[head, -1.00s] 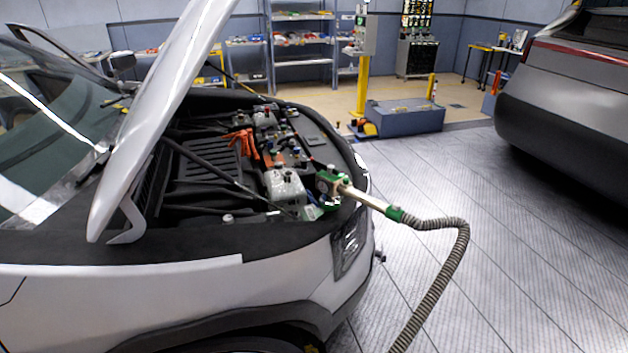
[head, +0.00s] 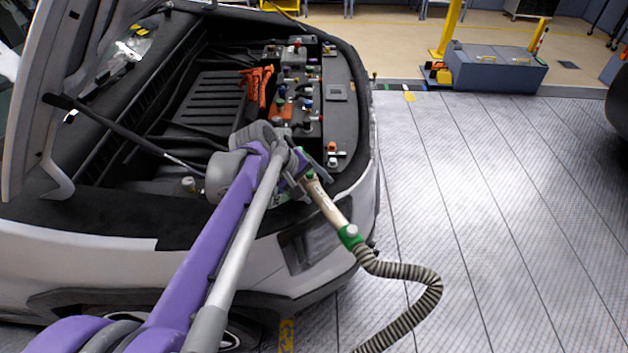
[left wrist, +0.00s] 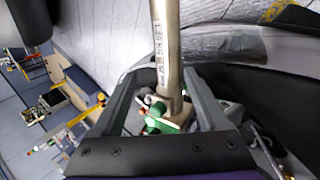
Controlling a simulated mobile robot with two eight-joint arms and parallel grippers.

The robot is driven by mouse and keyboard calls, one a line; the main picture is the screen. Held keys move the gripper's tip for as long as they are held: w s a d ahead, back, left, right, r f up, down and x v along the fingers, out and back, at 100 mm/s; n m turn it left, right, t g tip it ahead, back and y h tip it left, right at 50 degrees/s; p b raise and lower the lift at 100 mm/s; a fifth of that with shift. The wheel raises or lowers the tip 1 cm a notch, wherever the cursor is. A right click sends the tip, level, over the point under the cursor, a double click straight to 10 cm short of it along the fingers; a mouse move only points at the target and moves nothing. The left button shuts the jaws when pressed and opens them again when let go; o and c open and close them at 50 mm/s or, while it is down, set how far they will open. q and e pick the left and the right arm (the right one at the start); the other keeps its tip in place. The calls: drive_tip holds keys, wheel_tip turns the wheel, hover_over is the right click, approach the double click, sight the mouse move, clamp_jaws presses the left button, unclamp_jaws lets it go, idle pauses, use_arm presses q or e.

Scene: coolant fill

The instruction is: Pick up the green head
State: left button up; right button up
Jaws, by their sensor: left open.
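The green head (left wrist: 170,122) is the green-and-tan fitting at the end of a pale tube. In the left wrist view it sits between the two grey fingers of my left gripper (left wrist: 168,72). The fingers are apart, one on each side of it, and I cannot tell whether either touches it. In the head view my left gripper (head: 300,172) is over the car's front edge and hides most of the head. The tube (head: 328,208) slopes down right from there to a green collar and a ribbed hose (head: 410,272). My right gripper is not in view.
The open engine bay holds orange cables (head: 257,85) and several caps and fittings close beyond the gripper. The raised hood (head: 40,100) and its strut (head: 120,130) stand on the left. The floor right of the car is clear up to a grey-blue box (head: 495,68).

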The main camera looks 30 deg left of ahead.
sight(317, 193)
use_arm(q)
drive_tip(key=f, duration=0.1)
drive_tip(key=w+f, duration=0.1)
drive_tip(key=f, duration=0.1)
drive_tip(key=shift+d, duration=0.2)
drive_tip(key=x, duration=0.4)
drive_tip(key=shift+a+f, duration=0.2)
drive_tip(key=shift+f, duration=0.1)
drive_tip(key=shift+c, duration=0.2)
clamp_jaws()
drive_tip(key=shift+r, duration=0.1)
idle(0.7)
